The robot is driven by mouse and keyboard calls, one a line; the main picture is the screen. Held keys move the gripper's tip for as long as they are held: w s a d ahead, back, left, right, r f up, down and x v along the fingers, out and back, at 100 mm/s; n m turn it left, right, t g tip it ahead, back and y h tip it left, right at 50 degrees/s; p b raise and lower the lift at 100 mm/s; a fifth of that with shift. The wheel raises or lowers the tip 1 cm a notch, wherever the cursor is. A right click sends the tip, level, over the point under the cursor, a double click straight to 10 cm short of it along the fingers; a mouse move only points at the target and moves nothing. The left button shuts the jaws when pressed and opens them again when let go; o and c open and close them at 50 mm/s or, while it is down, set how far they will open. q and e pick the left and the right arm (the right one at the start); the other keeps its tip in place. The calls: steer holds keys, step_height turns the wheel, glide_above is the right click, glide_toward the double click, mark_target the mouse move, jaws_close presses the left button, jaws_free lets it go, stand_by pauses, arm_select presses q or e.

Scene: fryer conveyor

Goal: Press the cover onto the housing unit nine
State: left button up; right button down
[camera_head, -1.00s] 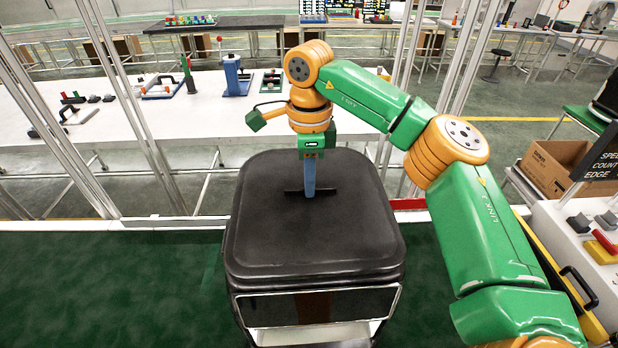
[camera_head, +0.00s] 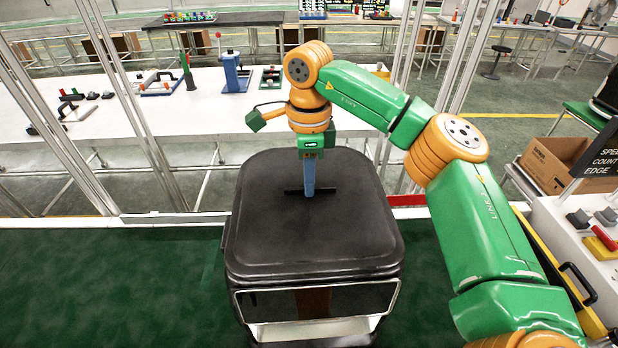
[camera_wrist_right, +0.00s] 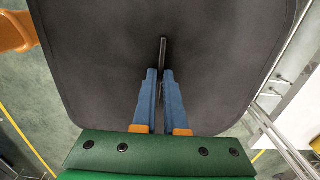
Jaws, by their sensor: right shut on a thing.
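The black cover (camera_head: 275,222) lies flat on top of the housing unit (camera_head: 318,330), which stands in front of me with an open front below the lid. My right gripper (camera_head: 309,192) points down at the cover from above, and its blue fingers are shut on the cover's thin black handle (camera_head: 292,192). In the right wrist view the two blue fingers (camera_wrist_right: 160,95) pinch the handle (camera_wrist_right: 163,52), with the dark cover (camera_wrist_right: 100,60) spread beneath. I cannot tell whether the cover is fully seated along its rim. My left gripper is not in view.
A white table (camera_head: 120,115) with small fixtures and a blue press (camera_head: 235,75) stands behind metal posts. Green floor (camera_head: 110,280) is clear at left.

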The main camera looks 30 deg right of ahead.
steer(key=shift+f, duration=0.15)
steer(key=c, duration=0.6)
jaws_free()
steer(key=shift+r+p, duration=0.4)
steer(key=shift+r, duration=3.15)
steer(key=shift+r, duration=0.4)
steer(key=s+a+r, duration=0.2)
steer(key=s+r, duration=0.2)
steer(key=s+a+r, duration=0.2)
steer(key=s+r, duration=0.2)
steer(key=s+a+r, duration=0.2)
steer(key=s+r, duration=0.2)
steer(key=shift+s, duration=0.35)
